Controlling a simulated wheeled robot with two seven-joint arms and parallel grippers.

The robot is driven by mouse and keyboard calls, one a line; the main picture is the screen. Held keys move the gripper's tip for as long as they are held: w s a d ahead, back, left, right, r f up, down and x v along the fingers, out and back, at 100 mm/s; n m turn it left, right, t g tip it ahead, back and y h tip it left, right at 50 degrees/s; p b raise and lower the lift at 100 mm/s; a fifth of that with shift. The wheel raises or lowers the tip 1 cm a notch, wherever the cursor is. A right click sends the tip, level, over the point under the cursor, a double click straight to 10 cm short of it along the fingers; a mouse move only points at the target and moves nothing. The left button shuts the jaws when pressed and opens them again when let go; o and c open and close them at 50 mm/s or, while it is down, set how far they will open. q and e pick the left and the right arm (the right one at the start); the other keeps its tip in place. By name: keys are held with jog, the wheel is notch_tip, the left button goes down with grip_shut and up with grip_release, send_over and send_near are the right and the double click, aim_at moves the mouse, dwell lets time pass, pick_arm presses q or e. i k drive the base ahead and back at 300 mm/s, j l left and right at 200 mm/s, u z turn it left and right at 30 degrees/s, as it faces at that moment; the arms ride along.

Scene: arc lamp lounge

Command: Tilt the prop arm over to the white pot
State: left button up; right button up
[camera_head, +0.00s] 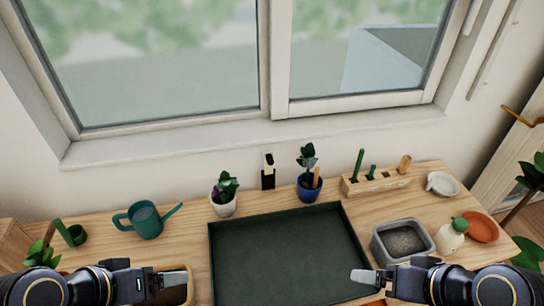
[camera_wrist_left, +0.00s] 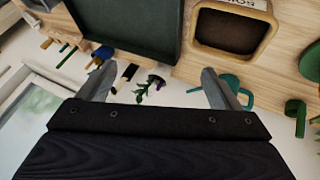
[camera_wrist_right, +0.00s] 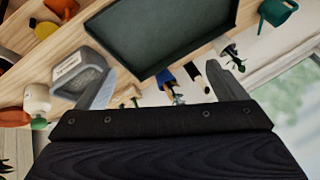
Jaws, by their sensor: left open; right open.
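The white pot (camera_head: 223,205) holds a small green and purple plant and stands behind the tray's left corner. A small upright black piece with a pale part near its top, which looks like the prop arm (camera_head: 268,171), stands between the white pot and a blue pot (camera_head: 309,190). Which way its arm leans is too small to tell. It also shows in the left wrist view (camera_wrist_left: 125,76) and the right wrist view (camera_wrist_right: 194,72). My left gripper (camera_head: 168,281) is open and empty at the front left. My right gripper (camera_head: 367,277) is open and empty over the tray's right front. Both are well short of the prop arm.
A dark empty tray (camera_head: 285,255) fills the middle. A teal watering can (camera_head: 146,220) is left of the white pot. A wooden tool rack (camera_head: 376,182), grey bin (camera_head: 402,241), spray bottle (camera_head: 451,236) and terracotta saucer (camera_head: 481,228) are on the right. The window wall (camera_head: 130,183) rises behind.

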aim_at(269, 162)
jog(key=l+u, duration=0.15)
jog(key=u, duration=1.35)
jog(key=l+u, duration=0.2)
jog(key=l, duration=0.35)
jog(key=k, duration=0.05)
